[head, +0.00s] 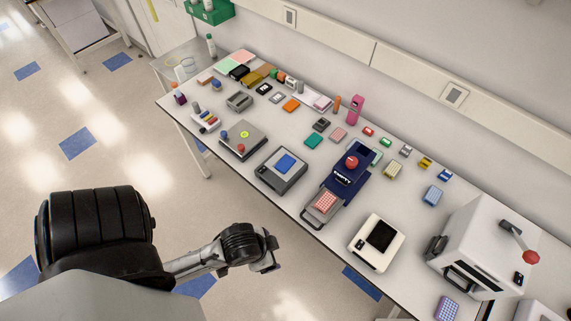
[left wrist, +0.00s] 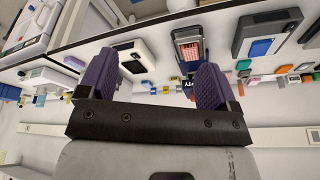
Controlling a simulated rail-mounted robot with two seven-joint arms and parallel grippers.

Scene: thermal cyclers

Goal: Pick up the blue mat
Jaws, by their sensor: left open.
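A flat blue rectangle (head: 286,163), which may be the blue mat, lies on top of a dark grey box device (head: 268,173) near the bench's front edge. It also shows in the left wrist view (left wrist: 262,48), to the right of my gripper. I cannot tell from its look whether it is a mat or a screen. My left arm comes in low at the left, with its end in front of the bench edge, apart from the device. In the left wrist view my left gripper (left wrist: 153,78) has its two purple fingers wide apart, with nothing held between them.
A navy device (head: 345,178) with a red knob and a pink rack (head: 325,203) stands just right of the grey device. A white device (head: 378,242) and a large white machine (head: 482,245) are further right. Several small items crowd the bench behind.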

